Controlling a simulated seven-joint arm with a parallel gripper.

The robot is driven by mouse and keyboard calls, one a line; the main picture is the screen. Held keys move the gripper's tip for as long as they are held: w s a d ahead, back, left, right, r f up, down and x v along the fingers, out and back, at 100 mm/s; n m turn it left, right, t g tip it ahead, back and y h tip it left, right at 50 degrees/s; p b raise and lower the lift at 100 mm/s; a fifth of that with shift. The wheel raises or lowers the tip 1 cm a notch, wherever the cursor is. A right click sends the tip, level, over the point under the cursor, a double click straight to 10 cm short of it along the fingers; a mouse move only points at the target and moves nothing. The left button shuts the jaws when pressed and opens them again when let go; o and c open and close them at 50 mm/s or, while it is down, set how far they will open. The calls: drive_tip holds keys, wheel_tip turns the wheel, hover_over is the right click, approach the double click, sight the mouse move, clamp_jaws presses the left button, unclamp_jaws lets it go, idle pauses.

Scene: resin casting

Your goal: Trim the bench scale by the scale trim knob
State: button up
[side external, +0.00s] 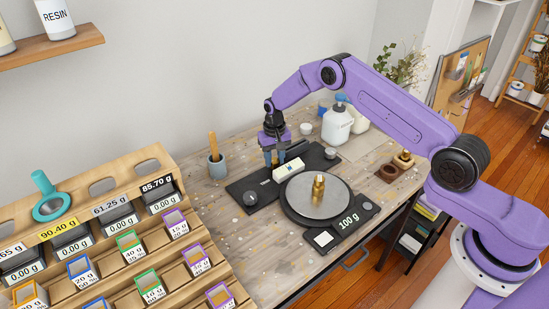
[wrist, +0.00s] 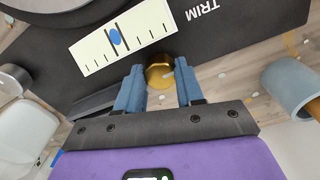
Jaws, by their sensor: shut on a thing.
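The brass scale trim knob (wrist: 160,74) sits at the edge of the black panel marked TRIM. My gripper (wrist: 160,84) is shut on it, one blue finger on each side; the fingers hide its sides. A white gauge strip (wrist: 145,30) beside the knob has a blue dot (wrist: 114,37) close to the left of two long centre marks in the wrist view. The bench scale (side external: 296,218) bears a brass weight (side external: 318,187) on its round pan and a 100 g label.
A mortar-like cup with a wooden handle (side external: 215,165) stands left of the panel. A white jug (side external: 337,125) and small cups stand behind the scale. A wooden rack (side external: 75,225) of labelled bins fills the left.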

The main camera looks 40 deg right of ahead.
sight(274, 160)
drive_tip(key=shift+w, duration=0.1)
drive_tip(key=o, duration=0.8)
drive_tip(key=shift+c, duration=0.2)
wheel_tip(274, 160, up, 18)
drive_tip(key=shift+f, duration=0.25)
